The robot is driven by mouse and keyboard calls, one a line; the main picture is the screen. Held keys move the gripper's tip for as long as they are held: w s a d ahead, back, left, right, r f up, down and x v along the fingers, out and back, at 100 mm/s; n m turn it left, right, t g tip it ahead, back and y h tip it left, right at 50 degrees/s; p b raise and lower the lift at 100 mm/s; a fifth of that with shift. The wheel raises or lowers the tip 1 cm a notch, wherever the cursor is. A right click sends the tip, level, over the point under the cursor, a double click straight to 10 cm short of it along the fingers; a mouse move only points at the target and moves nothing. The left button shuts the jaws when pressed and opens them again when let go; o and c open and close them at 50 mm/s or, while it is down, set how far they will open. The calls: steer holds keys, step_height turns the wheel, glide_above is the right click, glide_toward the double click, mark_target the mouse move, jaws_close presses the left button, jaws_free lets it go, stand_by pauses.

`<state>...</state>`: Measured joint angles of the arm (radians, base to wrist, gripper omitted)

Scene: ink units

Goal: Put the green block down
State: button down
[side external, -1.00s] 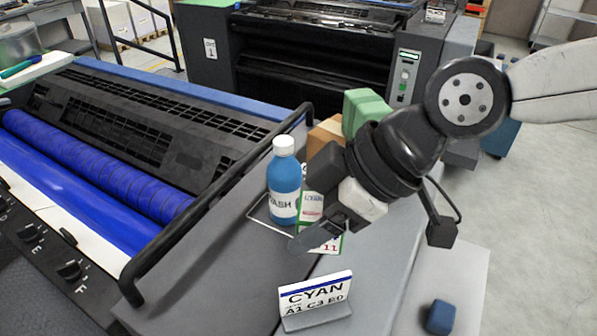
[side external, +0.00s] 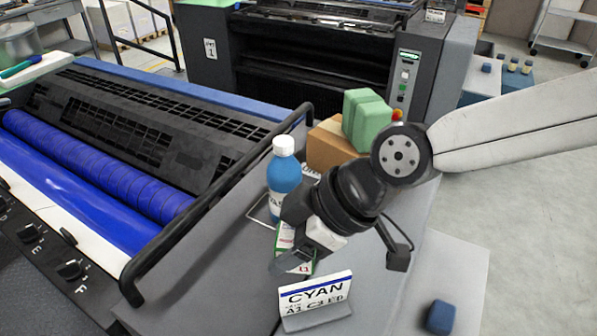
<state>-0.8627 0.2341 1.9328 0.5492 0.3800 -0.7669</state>
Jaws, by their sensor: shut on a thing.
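The green block (side external: 285,238) has white labels with red print and green edges. My gripper (side external: 293,255) is shut on it, just above and behind the CYAN sign as seen here. The fingers and wrist cover much of the block. Whether its underside touches the grey surface, I cannot tell.
A blue wash bottle (side external: 284,180) stands close to the left of my gripper, in a white outline. The CYAN sign (side external: 316,297) stands in front. A cardboard box (side external: 328,148) and green bundle (side external: 367,118) are behind. A black rail (side external: 205,215) runs at left.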

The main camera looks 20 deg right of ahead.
steer(key=w+a+f, duration=0.3)
steer(key=w+a, duration=0.1)
steer(key=w, duration=0.1)
glide_above(217, 269)
steer(key=s+d, duration=0.1)
steer(key=d, duration=0.2)
step_height(217, 269, down, 5)
steer(key=shift+s+a+r, duration=0.1)
steer(key=shift+a, duration=0.05)
steer(key=shift+w+a+f, duration=0.25)
steer(key=shift+f, duration=1.7)
steer(key=shift+f, duration=0.15)
jaws_free()
